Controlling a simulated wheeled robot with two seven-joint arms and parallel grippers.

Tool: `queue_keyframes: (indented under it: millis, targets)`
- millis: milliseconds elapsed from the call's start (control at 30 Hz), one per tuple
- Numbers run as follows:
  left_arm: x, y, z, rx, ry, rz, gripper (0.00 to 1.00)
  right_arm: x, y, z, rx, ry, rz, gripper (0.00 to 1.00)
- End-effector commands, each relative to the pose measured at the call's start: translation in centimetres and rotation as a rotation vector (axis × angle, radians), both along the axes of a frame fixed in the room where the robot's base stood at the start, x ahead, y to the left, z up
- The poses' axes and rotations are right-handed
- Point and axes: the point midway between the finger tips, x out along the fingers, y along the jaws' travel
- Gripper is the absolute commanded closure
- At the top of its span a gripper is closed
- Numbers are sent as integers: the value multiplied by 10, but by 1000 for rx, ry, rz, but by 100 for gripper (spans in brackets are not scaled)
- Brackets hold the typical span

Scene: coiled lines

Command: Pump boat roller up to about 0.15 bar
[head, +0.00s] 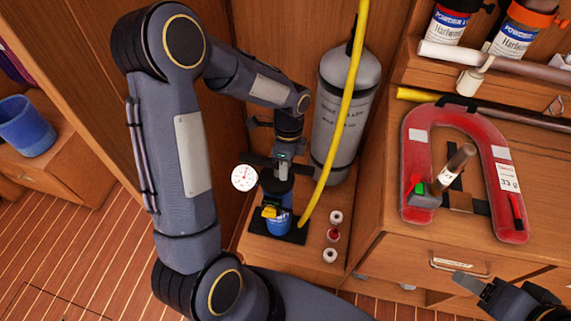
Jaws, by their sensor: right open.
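A grey upright cylinder with dark lettering (346,105), apparently the boat roller, stands in the wooden corner. A pump with a blue lower body (279,221) stands on a dark base on the low wooden shelf. A yellow hose (341,120) rises from beside the pump and passes in front of the cylinder. A round white gauge (244,177) sits left of the pump; its reading is too small to tell. My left gripper (281,168) is at the top of the pump, by its dark handle; its fingers are unclear. My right gripper (471,290) is open and empty at the lower right.
A red horseshoe float (415,165) with a light lies on the wooden cabinet at right. Bottles (447,25) stand on the upper shelf. A blue bucket (27,126) is at far left. The striped floor (80,245) looks clear.

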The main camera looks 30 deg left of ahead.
Motion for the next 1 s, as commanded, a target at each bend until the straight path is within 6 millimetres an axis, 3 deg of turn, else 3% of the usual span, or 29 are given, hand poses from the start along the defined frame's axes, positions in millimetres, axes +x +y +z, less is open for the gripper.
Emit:
queue_keyframes:
  millis: [33, 133, 467, 800, 1000]
  targets:
    - [-1, 0, -2, 0, 4, 0, 67, 0, 0, -1, 0, 0, 0, 42]
    - [-1, 0, -2, 0, 4, 0, 55, 0, 0, -1, 0, 0, 0, 42]
    - [1, 0, 3, 0, 0, 0, 55, 0, 0, 0, 0, 0, 0, 42]
    - [11, 3, 56, 0, -1, 0, 55, 0, 0, 3, 0, 0, 0, 42]
    - [14, 3, 74, 0, 2, 0, 55, 0, 0, 3, 0, 0, 0, 42]
